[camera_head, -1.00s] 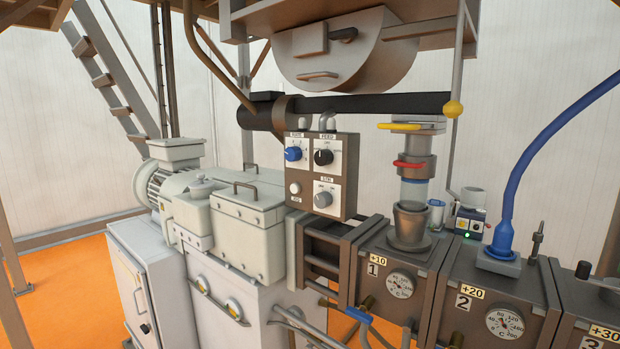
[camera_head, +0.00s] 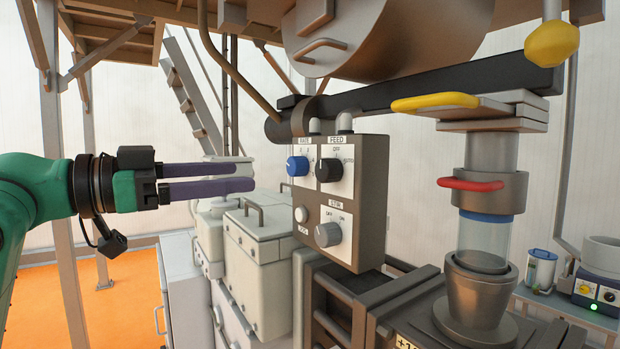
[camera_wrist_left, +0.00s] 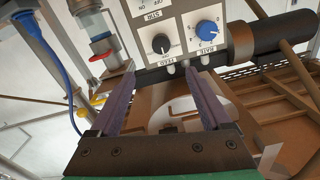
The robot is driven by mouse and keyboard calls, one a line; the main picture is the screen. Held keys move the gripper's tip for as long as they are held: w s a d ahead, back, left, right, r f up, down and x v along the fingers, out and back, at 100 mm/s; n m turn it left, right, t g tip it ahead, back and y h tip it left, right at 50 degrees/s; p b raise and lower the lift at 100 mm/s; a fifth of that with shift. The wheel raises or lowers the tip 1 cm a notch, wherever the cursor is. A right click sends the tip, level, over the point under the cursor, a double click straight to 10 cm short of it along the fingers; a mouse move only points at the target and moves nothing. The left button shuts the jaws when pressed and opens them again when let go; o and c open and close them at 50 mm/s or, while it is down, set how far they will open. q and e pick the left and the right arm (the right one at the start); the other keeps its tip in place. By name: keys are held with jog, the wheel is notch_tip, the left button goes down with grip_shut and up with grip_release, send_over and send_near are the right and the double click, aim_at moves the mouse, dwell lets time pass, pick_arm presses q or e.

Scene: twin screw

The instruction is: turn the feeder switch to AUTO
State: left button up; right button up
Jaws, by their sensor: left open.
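The feeder switch is the black FEED knob (camera_head: 328,170) at the upper right of a grey control box (camera_head: 372,195). An OFF mark shows above it; I cannot read its pointer clearly. It also shows in the left wrist view (camera_wrist_left: 161,43), upside down. My left gripper (camera_head: 250,177) comes in from the left with two purple fingers apart and empty. Its tips are left of the box, apart from the knob. In the left wrist view the open fingertips (camera_wrist_left: 159,72) lie either side of the knob's line, short of the panel. My right gripper is not in view.
The blue RATE knob (camera_head: 298,166) sits just left of the FEED knob. The grey STIR knob (camera_head: 328,234) and a white button (camera_head: 301,214) are below. A black pipe (camera_head: 420,90) runs above the box. A red handle (camera_head: 470,184) is to the right.

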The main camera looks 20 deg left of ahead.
aim_at(320, 172)
pick_arm(q)
jog(key=p+x, duration=0.6)
jog(key=x, duration=0.8)
jog(key=shift+w+f, duration=0.1)
jog(key=shift+w, duration=0.1)
jog(key=shift+w+d+f, duration=0.25)
jog(key=shift+w+f, duration=0.05)
jog(key=shift+w, duration=0.15)
jog(key=shift+s, duration=0.1)
grip_shut()
jog(key=shift+m, duration=0.3)
jog(key=m, duration=0.2)
jog(key=m+p, duration=0.1)
jog(key=m, duration=0.2)
jog(key=shift+a+r+p, duration=0.15)
jog(key=shift+p, duration=0.15)
jog(key=m+p, duration=0.1)
jog(key=m, duration=0.5)
jog(key=shift+p, duration=0.3)
jog(key=shift+m, duration=0.3)
grip_release()
